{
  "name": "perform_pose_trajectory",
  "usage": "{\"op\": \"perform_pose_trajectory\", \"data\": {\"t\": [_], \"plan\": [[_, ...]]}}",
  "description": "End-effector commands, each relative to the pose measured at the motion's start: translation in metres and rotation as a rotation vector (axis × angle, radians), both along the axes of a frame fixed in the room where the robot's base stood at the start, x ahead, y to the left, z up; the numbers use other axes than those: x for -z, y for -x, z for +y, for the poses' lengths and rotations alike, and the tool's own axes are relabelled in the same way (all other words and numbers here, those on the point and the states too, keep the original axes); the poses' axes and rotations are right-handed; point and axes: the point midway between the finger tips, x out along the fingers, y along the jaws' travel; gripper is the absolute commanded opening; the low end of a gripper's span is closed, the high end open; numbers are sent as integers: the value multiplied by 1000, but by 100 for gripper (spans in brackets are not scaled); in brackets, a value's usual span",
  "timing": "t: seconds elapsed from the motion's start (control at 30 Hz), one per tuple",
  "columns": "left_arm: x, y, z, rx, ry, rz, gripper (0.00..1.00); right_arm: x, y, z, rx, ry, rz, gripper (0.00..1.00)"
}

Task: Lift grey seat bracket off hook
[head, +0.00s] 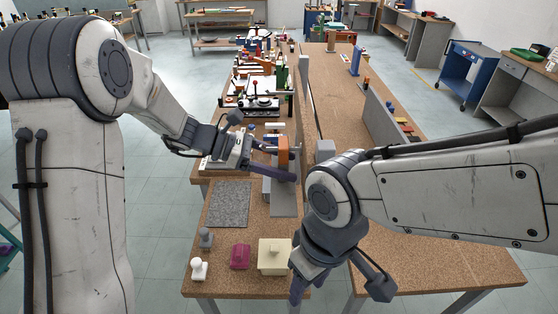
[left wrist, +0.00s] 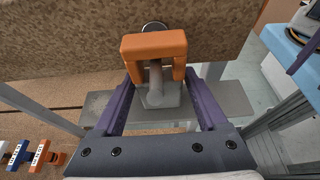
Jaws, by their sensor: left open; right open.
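An orange U-shaped piece (left wrist: 153,44) straddles a grey stem with a wider grey block, which looks like the grey seat bracket (left wrist: 160,95), in the left wrist view. The orange piece (head: 283,153) also shows beside the upright panel in the head view. My left gripper (left wrist: 159,82) is open, its purple fingers on either side of the grey piece and below the orange one. I cannot tell whether they touch. The hook itself is not clearly seen. My right gripper (head: 306,288) is open and low over the front of the tables; its fingers are partly hidden.
A grey textured mat (head: 229,204) lies on the left table. A cream block (head: 273,257), a magenta piece (head: 240,256) and a white knob (head: 198,269) sit near its front edge. Crowded parts (head: 262,85) fill its far end. The right table's front is largely bare.

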Motion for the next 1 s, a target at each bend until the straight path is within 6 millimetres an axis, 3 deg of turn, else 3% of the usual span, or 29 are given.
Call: {"op": "perform_pose_trajectory", "data": {"t": [0.03, 0.23, 1.0], "plan": [[0, 0, 0, 0, 0, 0, 75, 0, 0, 0, 0, 0, 0, 50], [0, 0, 0, 0, 0, 0, 0, 0, 0, 0, 0, 0, 0, 50], [-1, 0, 0, -1, 2, -1, 0, 0, 0, 0, 0, 0, 0, 50]]}}
